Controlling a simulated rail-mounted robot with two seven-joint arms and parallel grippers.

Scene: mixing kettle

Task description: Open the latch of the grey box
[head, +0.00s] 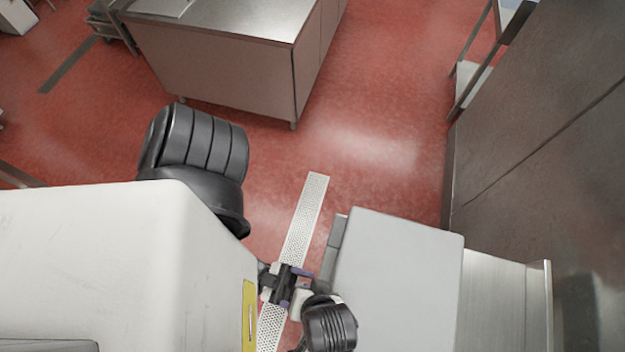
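I cannot make out the latch itself. A small dark gripper with purple finger parts, which I take as my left gripper (304,277), is just left of the box's left side. I cannot tell whether it touches the box or how wide its fingers are apart. My large pale arm link hides much of the left. My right gripper does not show.
A perforated floor drain (305,220) runs under the gripper. A steel-topped counter (225,50) stands at the back. A large steel wall (540,130) and a steel surface (505,300) bound the right. Red floor (365,130) is clear between counter and box.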

